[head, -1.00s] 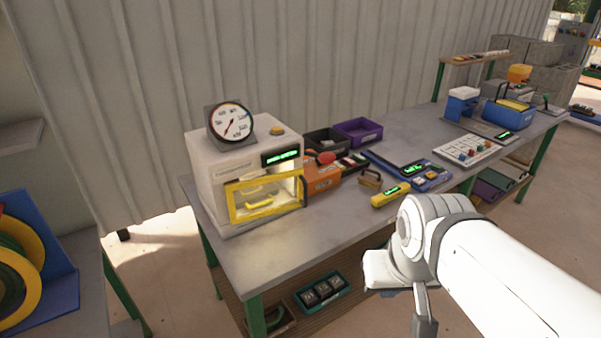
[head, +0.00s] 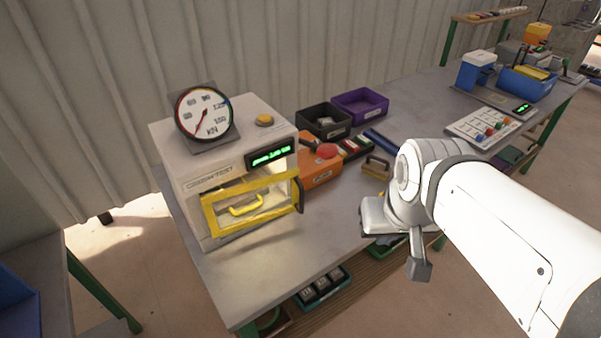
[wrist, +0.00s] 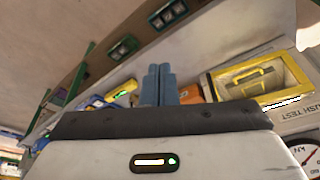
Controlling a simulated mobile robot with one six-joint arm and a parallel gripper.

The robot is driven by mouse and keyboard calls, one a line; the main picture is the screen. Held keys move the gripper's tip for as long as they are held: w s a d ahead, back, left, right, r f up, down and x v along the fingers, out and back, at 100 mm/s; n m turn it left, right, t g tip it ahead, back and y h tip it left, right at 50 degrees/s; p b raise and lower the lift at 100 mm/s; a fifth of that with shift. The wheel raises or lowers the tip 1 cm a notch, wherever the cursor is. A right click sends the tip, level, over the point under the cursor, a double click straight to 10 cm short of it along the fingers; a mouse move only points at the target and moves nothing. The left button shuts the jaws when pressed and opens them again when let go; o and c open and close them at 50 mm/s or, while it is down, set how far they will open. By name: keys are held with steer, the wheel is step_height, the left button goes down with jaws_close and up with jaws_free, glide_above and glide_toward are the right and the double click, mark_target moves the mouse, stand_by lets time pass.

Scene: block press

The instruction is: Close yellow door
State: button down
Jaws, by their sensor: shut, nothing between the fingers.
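The yellow door (head: 212,220) is a yellow frame with a clear pane and a yellow handle (head: 246,206). It is on the front of the white press (head: 183,172) at the left of the bench. In the wrist view, the door (wrist: 228,77) is at upper right, upside down. My gripper (wrist: 158,70) is shut and empty, its blue-grey fingers apart from the door. In the head view, the fingers cannot be made out.
An orange box with a red button (head: 320,174) stands just right of the press. Black (head: 322,122) and purple (head: 358,107) bins and a brass padlock (head: 376,167) are farther right. The grey bench top (head: 285,250) is clear before the press.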

steer(key=w+a+f+n+b, duration=0.1)
steer(key=w+a+f+b, duration=0.25)
steer(key=w+a, duration=0.25)
steer(key=w+a+f+n+b, duration=0.1)
steer(key=w+a+f+b, duration=0.1)
steer(key=w+a+b, duration=0.4)
steer(key=w+f+y+p, duration=0.1)
steer(key=w+f+p, duration=0.3)
steer(key=w+f, duration=0.4)
steer(key=shift+a+f+t, duration=0.3)
steer(key=shift+a, duration=0.15)
